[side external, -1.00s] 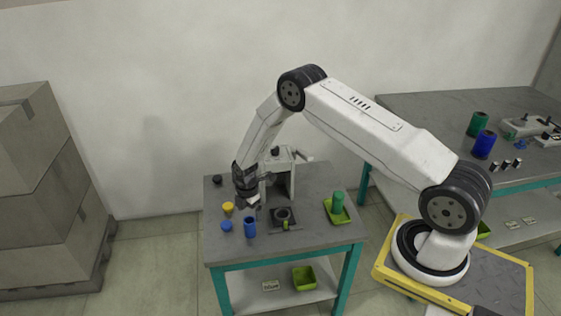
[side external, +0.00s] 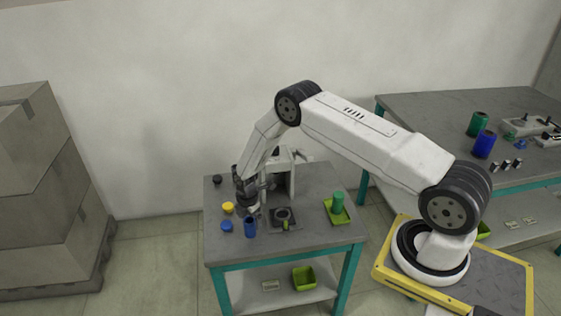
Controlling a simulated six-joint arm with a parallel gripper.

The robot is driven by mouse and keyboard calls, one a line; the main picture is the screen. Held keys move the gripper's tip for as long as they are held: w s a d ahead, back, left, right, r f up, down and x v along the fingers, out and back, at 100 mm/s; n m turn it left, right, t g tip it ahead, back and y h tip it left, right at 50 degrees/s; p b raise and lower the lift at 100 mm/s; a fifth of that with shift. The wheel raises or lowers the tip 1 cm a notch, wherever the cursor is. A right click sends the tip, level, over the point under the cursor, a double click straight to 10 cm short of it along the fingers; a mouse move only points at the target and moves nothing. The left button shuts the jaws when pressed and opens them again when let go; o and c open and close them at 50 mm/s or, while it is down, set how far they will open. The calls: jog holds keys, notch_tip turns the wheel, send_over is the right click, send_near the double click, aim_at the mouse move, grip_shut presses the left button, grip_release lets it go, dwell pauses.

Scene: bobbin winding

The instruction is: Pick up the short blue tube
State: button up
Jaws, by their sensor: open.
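The short blue tube (side external: 250,228) stands upright near the front left of the small grey work table (side external: 310,247). My gripper (side external: 254,211) points down just above the tube's top, close to it. Its jaws are open, with nothing seen between them. The fingertips are small here, and I cannot tell whether they touch or surround the tube's rim.
A blue cap (side external: 226,226), a yellow cap (side external: 228,207) and a black cap (side external: 217,179) lie left of the tube. A dark fixture (side external: 285,224) is at its right. A winding machine (side external: 283,170) stands behind. A green tray (side external: 337,219) holds a green tube (side external: 338,202).

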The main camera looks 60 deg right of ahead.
aim_at(250, 226)
jog(key=shift+w+f, duration=0.1)
jog(key=shift+f, duration=1.9)
jog(key=c, duration=1.3)
